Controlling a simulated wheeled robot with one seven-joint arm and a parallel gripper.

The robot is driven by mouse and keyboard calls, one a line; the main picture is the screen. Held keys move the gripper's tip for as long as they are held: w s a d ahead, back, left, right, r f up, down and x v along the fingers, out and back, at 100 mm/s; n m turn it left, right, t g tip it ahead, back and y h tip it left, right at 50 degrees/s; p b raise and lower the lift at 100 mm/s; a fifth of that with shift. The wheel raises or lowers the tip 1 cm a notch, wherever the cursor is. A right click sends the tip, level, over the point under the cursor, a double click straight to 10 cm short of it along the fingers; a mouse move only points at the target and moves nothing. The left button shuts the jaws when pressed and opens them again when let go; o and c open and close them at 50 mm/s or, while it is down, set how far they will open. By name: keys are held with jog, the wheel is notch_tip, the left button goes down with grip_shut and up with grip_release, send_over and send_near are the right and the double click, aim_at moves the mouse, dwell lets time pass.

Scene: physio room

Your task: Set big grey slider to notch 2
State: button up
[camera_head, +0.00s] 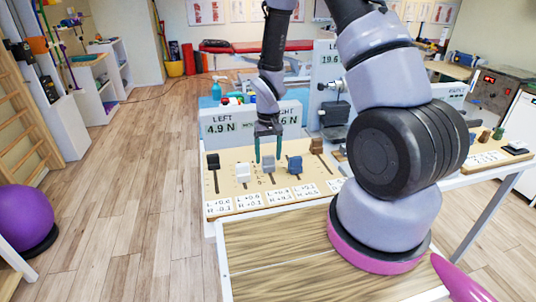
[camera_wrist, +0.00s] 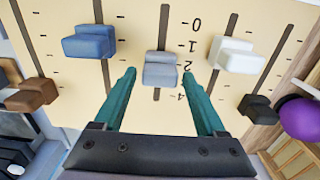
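The grey slider (camera_wrist: 161,71) is a block on a slotted beige panel (camera_wrist: 215,110), between the blue slider (camera_wrist: 90,42) and the white slider (camera_wrist: 235,55) in the wrist view. Its scale beside the slot reads 0, 1, 2 and 4, with the 3 not visible. The block sits about level with the 2, but I cannot tell its exact notch. In the head view the grey slider (camera_head: 268,166) is under my gripper (camera_head: 268,154). My gripper, also in the wrist view (camera_wrist: 159,73), is open. Its teal fingers straddle the block with a gap on each side.
A dark slider (camera_wrist: 257,107) and a brown slider (camera_wrist: 31,92) stand at the panel's ends. Printed cards (camera_head: 250,202) line the front edge. Open wooden floor (camera_head: 130,180) lies left.

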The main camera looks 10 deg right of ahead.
dwell(0.3)
notch_tip(320, 180, up, 11)
dwell(0.5)
notch_tip(320, 180, up, 10)
jog(key=m+t, duration=0.1)
jog(key=t, duration=0.1)
send_over(268, 156)
jog(key=s+d, duration=0.1)
jog(key=d, duration=0.1)
jog(key=s+d+r+m+t+y, duration=0.15)
jog(key=s+r, duration=0.35)
jog(key=r, duration=0.5)
jog(key=s+d+r+m+t, duration=0.1)
jog(key=s+d+r+t, duration=0.1)
jog(key=s+r, duration=0.8)
jog(key=shift+s+d+m+t, duration=0.2)
jog(key=shift+s+m+t, duration=0.15)
jog(key=shift+s+t, duration=0.45)
